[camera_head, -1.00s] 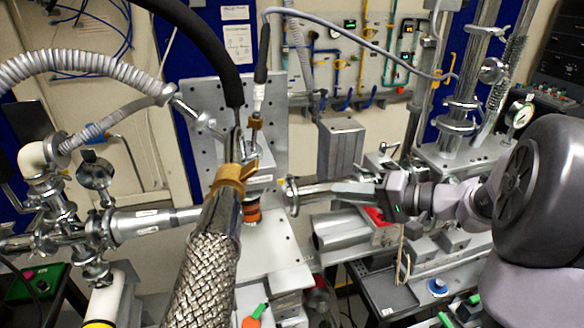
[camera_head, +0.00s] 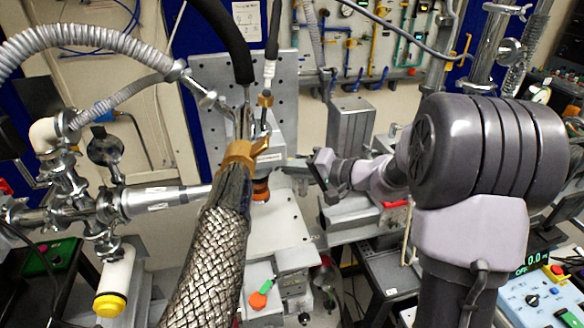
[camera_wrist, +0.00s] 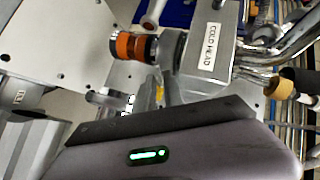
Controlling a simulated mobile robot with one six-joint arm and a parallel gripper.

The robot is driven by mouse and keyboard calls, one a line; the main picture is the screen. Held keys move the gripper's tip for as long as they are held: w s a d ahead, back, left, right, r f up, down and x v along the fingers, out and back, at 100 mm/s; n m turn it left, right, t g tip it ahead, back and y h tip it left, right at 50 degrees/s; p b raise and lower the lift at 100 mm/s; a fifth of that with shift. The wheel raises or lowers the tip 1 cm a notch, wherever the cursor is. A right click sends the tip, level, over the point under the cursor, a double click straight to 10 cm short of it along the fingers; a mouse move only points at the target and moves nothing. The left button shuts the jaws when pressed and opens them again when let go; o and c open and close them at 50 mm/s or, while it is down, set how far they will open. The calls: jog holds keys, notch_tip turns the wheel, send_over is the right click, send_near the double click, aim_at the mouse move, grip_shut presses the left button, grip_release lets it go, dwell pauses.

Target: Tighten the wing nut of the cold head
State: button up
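The cold head is a silver box (camera_wrist: 212,52) labelled COLD HEAD in the wrist view, with an orange ring (camera_wrist: 130,46) on its left. In the head view, the thick braided hose (camera_head: 205,250) partly hides the box; the orange ring (camera_head: 261,190) shows below it. A brass fitting (camera_head: 243,155) sits at the hose's upper end. I cannot clearly pick out the wing nut.
Steel vacuum pipework (camera_head: 100,205) stands left of the cold head. A perforated upright plate (camera_head: 210,105) is behind it. A grey metal block (camera_head: 350,122) stands behind my gripper. A bench with an orange knob (camera_head: 258,300) lies below; an instrument box (camera_head: 540,300) is at lower right.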

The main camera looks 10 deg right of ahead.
jog(key=shift+c, duration=0.4)
grip_shut()
dwell(0.8)
jog(key=shift+f, duration=0.1)
notch_tip(320, 180, down, 2)
jog(key=m+t+y+b, duration=0.2)
jog(key=m+t+b, duration=0.1)
jog(key=b, duration=0.9)
jog(key=m+t+y+b, duration=0.2)
jog(key=m+b, duration=0.3)
jog(key=b, duration=0.7)
jog(key=shift+f+t+y, duration=0.15)
jog(key=shift+t+y, duration=0.25)
jog(key=shift+t, duration=0.1)
jog(key=shift+m, duration=0.3)
